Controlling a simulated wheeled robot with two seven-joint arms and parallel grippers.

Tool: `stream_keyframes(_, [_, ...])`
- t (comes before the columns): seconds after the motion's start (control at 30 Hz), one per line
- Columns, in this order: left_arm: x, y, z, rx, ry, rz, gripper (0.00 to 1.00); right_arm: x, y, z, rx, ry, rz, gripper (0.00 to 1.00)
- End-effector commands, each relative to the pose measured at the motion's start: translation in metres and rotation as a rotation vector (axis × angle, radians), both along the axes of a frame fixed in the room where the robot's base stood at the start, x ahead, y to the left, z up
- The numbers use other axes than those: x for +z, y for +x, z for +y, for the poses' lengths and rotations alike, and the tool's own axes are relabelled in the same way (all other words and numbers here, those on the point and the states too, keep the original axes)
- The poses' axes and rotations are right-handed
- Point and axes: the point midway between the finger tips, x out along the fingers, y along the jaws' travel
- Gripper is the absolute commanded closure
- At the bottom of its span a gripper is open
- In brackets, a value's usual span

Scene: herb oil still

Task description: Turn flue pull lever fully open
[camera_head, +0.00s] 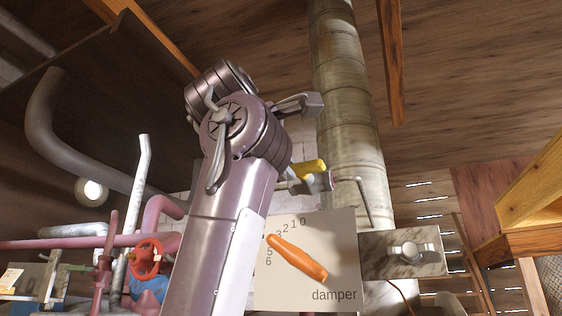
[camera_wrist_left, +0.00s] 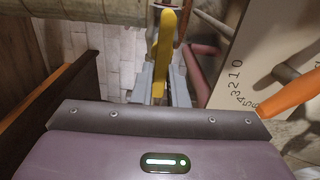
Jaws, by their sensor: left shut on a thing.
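A yellow lever handle (camera_head: 309,168) shows in the head view in front of the flue pipe (camera_head: 345,100). In the left wrist view the yellow handle (camera_wrist_left: 165,55) runs between the fingers of my left gripper (camera_wrist_left: 160,82). My left gripper (camera_head: 316,182) is shut on it; its arm covers much of the middle of the head view. An orange lever (camera_head: 297,257) lies slanted across a pale plate (camera_head: 335,275) marked "damper", with a scale from 0 to 6. Its upper left end is near the middle numbers. My right gripper is not in view.
A metal box with a round knob (camera_head: 408,252) is right of the damper plate. A red valve wheel (camera_head: 146,259) and pink pipes (camera_head: 60,243) are at the lower left. A thick grey bent pipe (camera_head: 75,150) is behind my arm. Wooden beams (camera_head: 390,60) hang above.

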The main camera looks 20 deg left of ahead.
Motion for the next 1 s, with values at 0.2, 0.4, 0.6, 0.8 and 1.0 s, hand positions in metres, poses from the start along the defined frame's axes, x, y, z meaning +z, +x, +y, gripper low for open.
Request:
stream_keyframes(0.2, [0.003, -0.001, 0.001, 0.004, 0.000, -0.010, 0.74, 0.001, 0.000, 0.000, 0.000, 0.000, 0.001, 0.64])
stream_keyframes(0.4, [0.002, 0.000, 0.001, 0.003, 0.001, -0.007, 0.66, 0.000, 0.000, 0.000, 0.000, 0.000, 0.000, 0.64])
stream_keyframes(0.6, [0.000, -0.005, 0.001, 0.002, 0.001, -0.007, 0.66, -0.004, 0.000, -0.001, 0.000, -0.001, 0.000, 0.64])
stream_keyframes(0.8, [-0.003, -0.035, 0.001, 0.003, 0.002, -0.008, 0.66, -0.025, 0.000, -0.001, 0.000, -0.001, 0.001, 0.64])
stream_keyframes(1.0, [-0.002, -0.064, 0.001, 0.003, 0.002, -0.005, 0.66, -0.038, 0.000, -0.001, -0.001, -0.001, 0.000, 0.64])
